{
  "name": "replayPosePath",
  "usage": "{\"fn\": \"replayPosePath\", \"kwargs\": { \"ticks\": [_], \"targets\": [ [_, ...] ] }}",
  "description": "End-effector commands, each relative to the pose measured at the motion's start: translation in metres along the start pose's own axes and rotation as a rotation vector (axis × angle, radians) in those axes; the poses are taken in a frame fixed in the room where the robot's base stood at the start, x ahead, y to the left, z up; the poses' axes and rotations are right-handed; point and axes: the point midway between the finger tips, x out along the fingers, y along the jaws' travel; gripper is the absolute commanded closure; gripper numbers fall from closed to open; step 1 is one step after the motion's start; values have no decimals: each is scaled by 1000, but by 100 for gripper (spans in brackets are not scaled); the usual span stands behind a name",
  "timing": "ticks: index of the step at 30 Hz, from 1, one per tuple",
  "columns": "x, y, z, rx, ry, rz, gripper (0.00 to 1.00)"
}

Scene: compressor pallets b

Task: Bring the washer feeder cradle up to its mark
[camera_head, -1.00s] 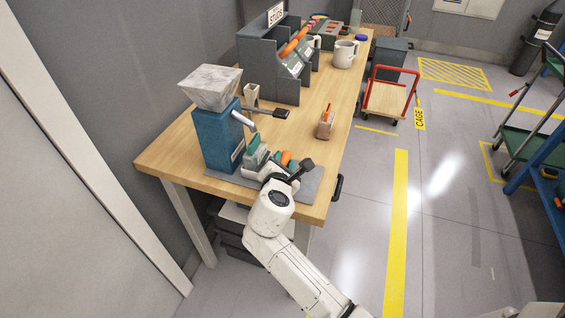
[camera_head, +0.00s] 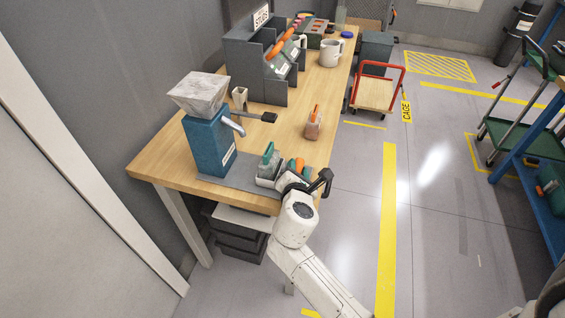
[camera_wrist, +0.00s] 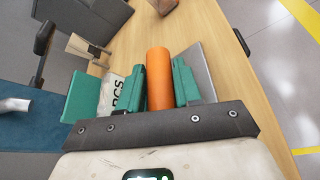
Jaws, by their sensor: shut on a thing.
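The blue washer feeder (camera_head: 208,145) stands on a grey base plate (camera_head: 215,183) at the near end of the workbench, with a pale hopper on top and a metal spout. The cradle (camera_head: 267,172), a light body with a green upright, sits to the right of the feeder, clear of the spout. My gripper (camera_head: 297,166) is at the cradle's right side. In the wrist view, my gripper (camera_wrist: 158,82) has its green fingers shut on an orange handle (camera_wrist: 158,78); beside it is the cradle's white "PCS" label (camera_wrist: 116,92). I cannot make out a mark.
An orange-topped block (camera_head: 313,124) stands on the bench beyond the cradle. A red-handled cart (camera_head: 375,93) stands on the floor right of the bench. The bench top between is mostly clear.

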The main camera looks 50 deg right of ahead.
Motion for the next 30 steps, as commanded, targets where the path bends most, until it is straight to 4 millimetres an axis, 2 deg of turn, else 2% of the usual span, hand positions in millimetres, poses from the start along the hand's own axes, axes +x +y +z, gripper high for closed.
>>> {"fn": "replayPosePath", "kwargs": {
  "ticks": [3,9,20,21,27,30],
  "targets": [
    [-5,-17,11,-2,0,-6,100],
    [-9,-34,21,-3,-1,-5,100],
    [-9,-43,24,-4,-6,-18,100],
    [-8,-43,24,-4,-6,-18,65],
    [-8,-43,24,-3,-6,-18,46],
    [-8,-42,24,-2,-6,-16,45]
  ]
}}
